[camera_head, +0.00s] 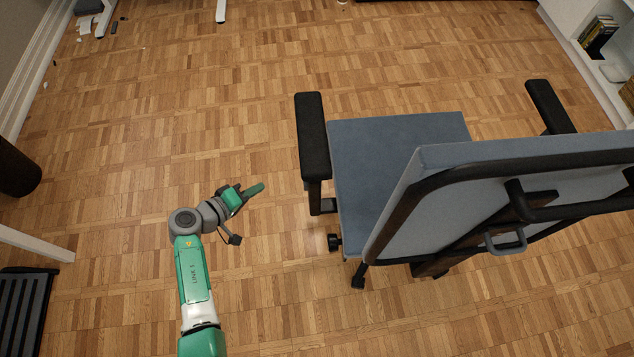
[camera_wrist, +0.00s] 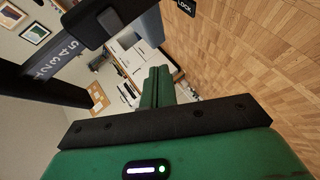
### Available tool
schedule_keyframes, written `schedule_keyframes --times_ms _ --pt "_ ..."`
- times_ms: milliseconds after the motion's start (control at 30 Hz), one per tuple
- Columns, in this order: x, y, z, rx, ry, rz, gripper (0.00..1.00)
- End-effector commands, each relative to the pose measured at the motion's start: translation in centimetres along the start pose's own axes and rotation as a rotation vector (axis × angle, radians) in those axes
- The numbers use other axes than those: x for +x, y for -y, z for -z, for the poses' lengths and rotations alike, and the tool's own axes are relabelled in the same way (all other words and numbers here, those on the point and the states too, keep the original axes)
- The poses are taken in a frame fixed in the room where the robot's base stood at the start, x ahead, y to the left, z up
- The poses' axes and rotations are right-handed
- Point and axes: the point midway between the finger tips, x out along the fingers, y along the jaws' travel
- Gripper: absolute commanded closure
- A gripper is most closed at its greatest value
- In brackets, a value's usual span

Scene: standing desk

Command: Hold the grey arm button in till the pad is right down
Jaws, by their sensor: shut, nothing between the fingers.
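The office chair has a black armrest pad (camera_head: 311,135) on its left side in the head view, above the seat. My gripper (camera_head: 260,187) is left of this armrest, apart from it, with its green fingers pointing toward it. In the wrist view, the green fingers (camera_wrist: 157,86) are shut and empty. A grey post marked with numbers 1 to 5 (camera_wrist: 56,62) runs between a dark pad (camera_wrist: 20,75) and a black sleeve (camera_wrist: 82,28). A small grey button (camera_wrist: 110,19) shows on the sleeve, clear of the fingertips.
The chair's blue seat (camera_head: 385,150) and tilted backrest (camera_head: 480,190) fill the right. A LOCK label (camera_wrist: 185,5) is at the wrist view's top edge. Open parquet floor (camera_head: 215,110) surrounds my arm. A black slatted object (camera_head: 25,310) lies at lower left.

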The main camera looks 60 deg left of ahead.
Motion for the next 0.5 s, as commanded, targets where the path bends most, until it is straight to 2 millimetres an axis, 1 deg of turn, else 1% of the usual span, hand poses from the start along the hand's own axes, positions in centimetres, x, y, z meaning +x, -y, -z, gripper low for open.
schedule_keyframes --times_ms 267,367,500 --pt "0.3 -0.3 -0.2 0.003 0.001 0.001 1.00" --pt "1.0 -0.9 -0.7 0.004 0.004 0.000 1.00" --pt "2.5 -2.0 -1.8 0.005 0.003 0.001 1.00"
